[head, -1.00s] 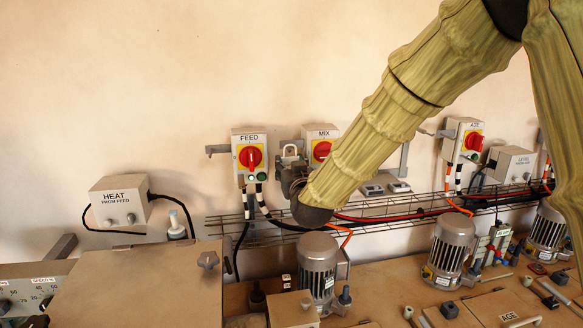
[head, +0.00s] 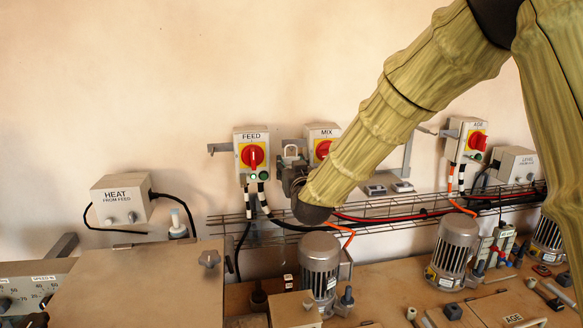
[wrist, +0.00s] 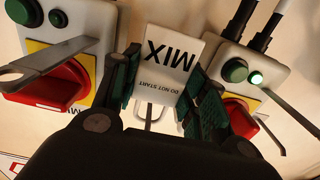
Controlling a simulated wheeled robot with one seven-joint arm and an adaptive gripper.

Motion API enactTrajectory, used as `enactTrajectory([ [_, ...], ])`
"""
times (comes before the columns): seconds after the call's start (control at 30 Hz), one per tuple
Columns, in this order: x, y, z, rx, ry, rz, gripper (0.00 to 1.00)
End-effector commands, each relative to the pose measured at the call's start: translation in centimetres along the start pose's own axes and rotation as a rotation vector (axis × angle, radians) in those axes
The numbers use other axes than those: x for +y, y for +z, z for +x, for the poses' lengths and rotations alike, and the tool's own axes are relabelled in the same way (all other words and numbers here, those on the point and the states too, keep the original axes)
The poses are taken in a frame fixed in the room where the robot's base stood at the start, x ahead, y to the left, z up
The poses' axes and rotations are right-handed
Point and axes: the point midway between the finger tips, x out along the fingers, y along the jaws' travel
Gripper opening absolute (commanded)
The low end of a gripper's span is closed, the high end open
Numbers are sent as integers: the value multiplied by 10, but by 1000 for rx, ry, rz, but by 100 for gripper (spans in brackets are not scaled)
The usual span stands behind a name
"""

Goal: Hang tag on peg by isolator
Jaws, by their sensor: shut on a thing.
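My gripper (wrist: 160,92) is shut on a white tag (wrist: 172,62); its green-padded fingers lie either side. The tag reads MIX and DO NOT START, upside down in the wrist view, with a pale loop (wrist: 150,113) below the lettering. The arm partly covers MIX. A grey peg (head: 220,148) juts left of FEED. Another grey bar (wrist: 50,62) crosses the left isolator in the wrist view. Any contact with a peg is unclear.
A wire cable tray (head: 400,208) runs along the wall below the isolators. Motors (head: 319,262) stand on the bench beneath. The AGE isolator (head: 465,140) is to the right; the HEAT box (head: 122,198) is to the left. The wall above FEED is bare.

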Motion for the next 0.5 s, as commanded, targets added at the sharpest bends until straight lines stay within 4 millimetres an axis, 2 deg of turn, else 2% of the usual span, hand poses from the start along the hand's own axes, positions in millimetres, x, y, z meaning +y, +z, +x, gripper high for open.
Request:
enactTrajectory([
  [0.27,0,0,0,0,0,0,29],
  [0.3,0,0,0,0,0,0,45],
  [0.4,0,0,0,0,0,0,63],
  [0.43,0,0,0,0,0,0,68],
  [0.5,0,0,0,0,0,0,68],
])
